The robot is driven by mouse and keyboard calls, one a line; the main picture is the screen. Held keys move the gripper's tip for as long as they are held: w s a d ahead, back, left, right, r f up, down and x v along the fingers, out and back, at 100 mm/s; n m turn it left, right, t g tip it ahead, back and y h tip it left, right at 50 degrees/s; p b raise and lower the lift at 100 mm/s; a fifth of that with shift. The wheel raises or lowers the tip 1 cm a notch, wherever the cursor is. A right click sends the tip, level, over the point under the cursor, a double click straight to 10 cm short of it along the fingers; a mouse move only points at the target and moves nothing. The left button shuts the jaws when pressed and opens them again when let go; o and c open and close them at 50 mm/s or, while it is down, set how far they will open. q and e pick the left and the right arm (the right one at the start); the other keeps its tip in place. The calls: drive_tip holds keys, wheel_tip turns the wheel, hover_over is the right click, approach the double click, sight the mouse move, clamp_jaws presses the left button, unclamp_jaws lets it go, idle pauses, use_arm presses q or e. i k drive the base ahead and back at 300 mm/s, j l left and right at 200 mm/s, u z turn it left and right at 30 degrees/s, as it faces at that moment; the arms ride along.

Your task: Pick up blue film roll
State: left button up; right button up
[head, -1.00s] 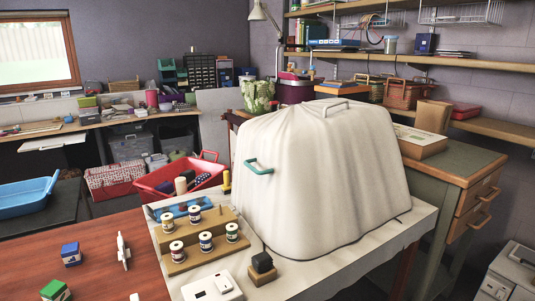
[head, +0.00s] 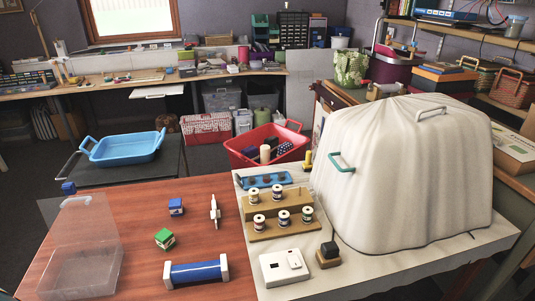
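A blue roll with white block-like ends (head: 196,272), which fits the blue film roll, lies on its side at the front of the red-brown table (head: 150,215). It lies roughly left to right, between a clear plastic box and a white switch-like box. Its top and front are uncovered. Neither of my grippers is in view, so I cannot see their state.
The clear box (head: 82,245) stands left of the roll. A spool rack (head: 270,232), the white box (head: 283,266) and a large white cover (head: 400,175) stand to the right. Bare tabletop surrounds the roll.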

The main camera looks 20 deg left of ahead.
sight(205, 270)
drive_tip(key=u, duration=1.2)
